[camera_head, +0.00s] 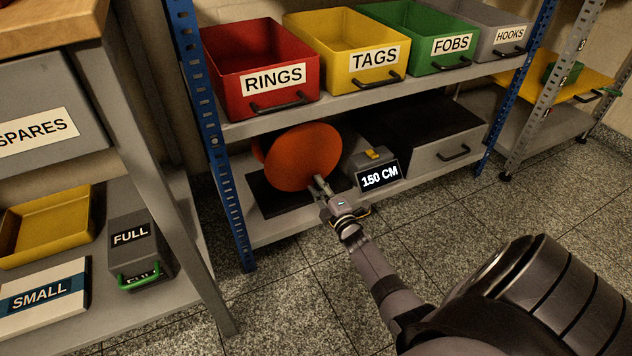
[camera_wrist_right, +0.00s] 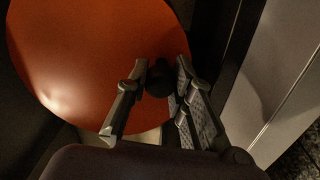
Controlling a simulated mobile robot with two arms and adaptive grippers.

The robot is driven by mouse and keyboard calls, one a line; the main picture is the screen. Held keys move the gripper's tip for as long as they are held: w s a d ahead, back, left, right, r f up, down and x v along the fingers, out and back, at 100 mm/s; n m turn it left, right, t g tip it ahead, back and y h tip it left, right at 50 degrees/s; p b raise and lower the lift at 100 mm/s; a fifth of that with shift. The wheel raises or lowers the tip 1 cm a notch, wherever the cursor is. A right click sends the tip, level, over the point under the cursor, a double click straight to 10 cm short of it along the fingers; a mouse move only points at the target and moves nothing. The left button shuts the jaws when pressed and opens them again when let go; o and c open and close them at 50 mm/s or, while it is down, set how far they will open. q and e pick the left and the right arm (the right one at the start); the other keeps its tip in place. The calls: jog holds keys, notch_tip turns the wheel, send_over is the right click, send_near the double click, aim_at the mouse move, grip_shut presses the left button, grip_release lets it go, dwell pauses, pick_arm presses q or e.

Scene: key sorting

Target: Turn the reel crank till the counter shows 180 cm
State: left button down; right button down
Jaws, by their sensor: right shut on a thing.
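An orange reel (camera_head: 303,156) stands on the lower shelf, its round face toward me. The counter (camera_head: 381,176) to its right reads 150 CM and has a yellow switch (camera_head: 378,153) on top. My right gripper (camera_head: 322,186) is at the lower right part of the reel's face. In the right wrist view its fingers (camera_wrist_right: 160,88) are shut on a dark round crank knob (camera_wrist_right: 159,76) in front of the orange disc (camera_wrist_right: 85,55). The rest of the crank is hidden. My left gripper is out of view.
Red RINGS (camera_head: 262,66), yellow TAGS, green FOBS and grey HOOKS bins stand on the shelf above the reel. A blue post (camera_head: 226,200) is left of the reel. A grey drawer box (camera_head: 447,152) is right of the counter. The floor in front is clear.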

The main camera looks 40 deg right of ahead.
jog(key=shift+d, duration=0.2)
dwell(0.4)
jog(key=c, duration=1.4)
grip_release()
jog(key=shift+o, duration=0.2)
jog(key=v, duration=1.2)
jog(key=shift+r, duration=0.15)
